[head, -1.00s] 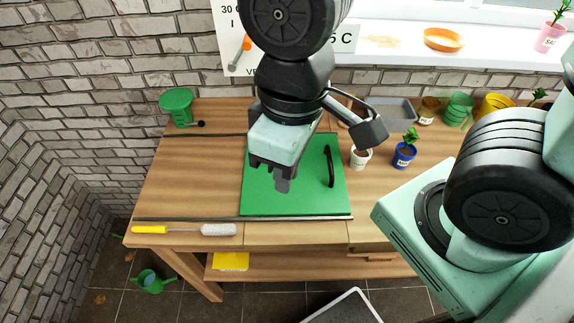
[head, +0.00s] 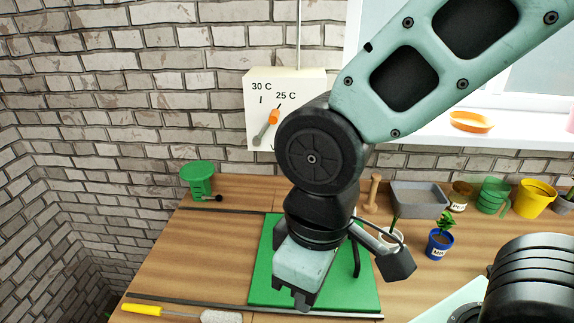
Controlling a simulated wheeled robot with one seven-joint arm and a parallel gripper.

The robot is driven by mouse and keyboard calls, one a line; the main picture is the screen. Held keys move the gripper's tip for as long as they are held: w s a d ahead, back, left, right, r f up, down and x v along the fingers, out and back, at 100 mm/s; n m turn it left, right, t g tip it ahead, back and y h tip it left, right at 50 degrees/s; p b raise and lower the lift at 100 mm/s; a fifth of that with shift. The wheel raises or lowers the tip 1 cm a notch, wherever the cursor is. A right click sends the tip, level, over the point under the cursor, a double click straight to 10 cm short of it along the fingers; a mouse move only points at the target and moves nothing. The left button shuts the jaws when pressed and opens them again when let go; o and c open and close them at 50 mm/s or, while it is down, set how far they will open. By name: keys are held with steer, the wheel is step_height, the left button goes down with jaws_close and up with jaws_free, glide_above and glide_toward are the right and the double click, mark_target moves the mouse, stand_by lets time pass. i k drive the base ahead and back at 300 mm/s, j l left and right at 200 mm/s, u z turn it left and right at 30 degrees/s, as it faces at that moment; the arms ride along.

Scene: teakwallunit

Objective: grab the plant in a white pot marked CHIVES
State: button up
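A white pot (head: 385,239) with a thin green plant stands on the wooden bench, right of the green board. It is partly hidden behind a bracket on my arm, and I cannot read its label. My gripper (head: 301,301) points down over the green board (head: 268,262), to the left of and nearer than the white pot, apart from it. Its fingers show only small and partly, so I cannot tell whether they are open or shut. I see nothing held in it.
A blue pot (head: 439,245) with a leafy plant stands just right of the white pot. Behind are a wooden pestle-like piece (head: 373,194), a grey tray (head: 420,200) and several pots. A black handle (head: 356,255) rises from the board.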

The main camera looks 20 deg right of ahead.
mark_target(389, 243)
steer(key=k+l+z, duration=0.1)
steer(key=l+z, duration=0.6)
steer(key=k+l+z, duration=0.1)
steer(key=l+z, duration=0.25)
